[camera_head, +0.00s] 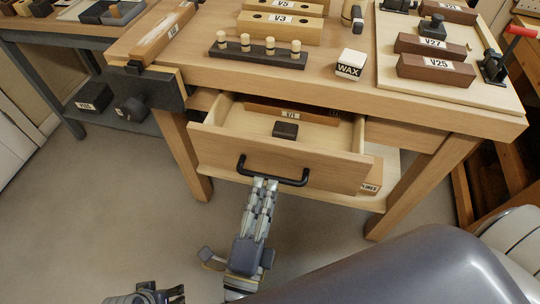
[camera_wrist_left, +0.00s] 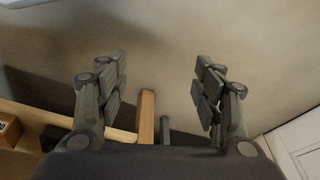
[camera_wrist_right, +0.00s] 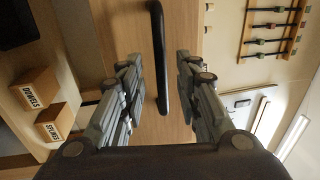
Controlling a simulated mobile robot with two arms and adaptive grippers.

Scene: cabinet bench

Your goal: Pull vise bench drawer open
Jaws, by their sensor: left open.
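The vise bench drawer (camera_head: 270,155) is pulled partly out below the bench top, with its inside showing. A dark block (camera_head: 285,130) and a labelled wooden piece (camera_head: 290,109) lie in it. The black bar handle (camera_head: 272,177) is on its front and also shows in the right wrist view (camera_wrist_right: 160,60). My right gripper (camera_head: 263,182) is at the handle. In the right wrist view its fingers (camera_wrist_right: 161,75) are apart on both sides of the bar, with a gap visible on each side. My left gripper (camera_wrist_left: 160,78) is open and empty, low over the floor.
The bench top (camera_head: 190,70) holds a peg rack (camera_head: 258,53), a WAX block (camera_head: 351,63) and labelled wooden blocks (camera_head: 436,66). Bench legs (camera_head: 185,150) stand on both sides. The floor (camera_head: 100,200) at left is clear.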

